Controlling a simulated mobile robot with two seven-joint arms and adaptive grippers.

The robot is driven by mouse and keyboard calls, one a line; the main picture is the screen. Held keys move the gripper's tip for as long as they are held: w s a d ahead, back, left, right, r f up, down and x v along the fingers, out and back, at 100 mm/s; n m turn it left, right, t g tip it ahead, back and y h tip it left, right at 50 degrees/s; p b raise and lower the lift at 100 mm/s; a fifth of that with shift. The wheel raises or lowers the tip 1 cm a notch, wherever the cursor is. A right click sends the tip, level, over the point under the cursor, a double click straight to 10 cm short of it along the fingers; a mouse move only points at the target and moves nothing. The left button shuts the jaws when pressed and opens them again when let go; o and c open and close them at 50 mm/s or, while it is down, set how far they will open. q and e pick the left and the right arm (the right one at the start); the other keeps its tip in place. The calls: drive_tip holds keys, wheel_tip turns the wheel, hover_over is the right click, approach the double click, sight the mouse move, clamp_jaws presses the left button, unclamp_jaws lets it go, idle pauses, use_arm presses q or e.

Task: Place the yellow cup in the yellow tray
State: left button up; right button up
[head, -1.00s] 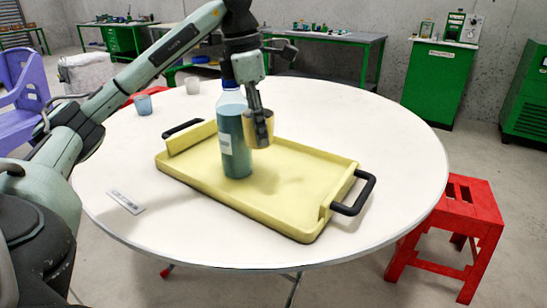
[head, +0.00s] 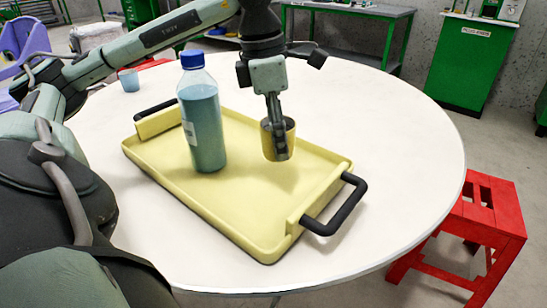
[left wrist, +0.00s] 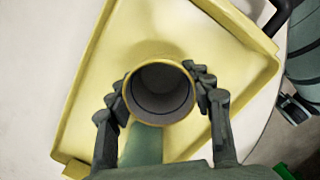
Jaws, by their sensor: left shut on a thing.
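The yellow cup (head: 288,140) is upright in my left gripper (head: 277,135), which is shut on it. In the head view the cup appears over the right half of the yellow tray (head: 235,213), and it seems held above the tray floor. In the left wrist view the cup (left wrist: 160,66) shows its dark open top between the two fingers (left wrist: 160,100), with the tray (left wrist: 92,92) below. The gap under the cup is hard to judge. My right gripper is not in view.
A blue-capped bottle (head: 203,120) stands in the tray's left half, left of the cup. The tray has black handles (head: 338,208). A blue cup (head: 129,80) stands farther back on the white round table (head: 410,150). A red stool (head: 480,225) is at right.

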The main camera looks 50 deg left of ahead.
use_arm(q)
drive_tip(key=shift+s+d+f, duration=0.45)
drive_tip(key=shift+s+f, duration=0.05)
drive_tip(key=shift+s, duration=0.1)
drive_tip(key=shift+s+d+f, duration=0.4)
drive_tip(key=shift+s+f, duration=0.05)
drive_tip(key=shift+s, duration=0.15)
drive_tip(key=shift+f+b, duration=0.3)
drive_tip(key=shift+f, duration=1.65)
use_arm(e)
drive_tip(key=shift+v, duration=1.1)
use_arm(q)
drive_tip(key=shift+f, duration=0.1)
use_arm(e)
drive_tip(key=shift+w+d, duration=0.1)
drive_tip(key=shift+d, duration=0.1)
use_arm(q)
drive_tip(key=o, duration=1.2)
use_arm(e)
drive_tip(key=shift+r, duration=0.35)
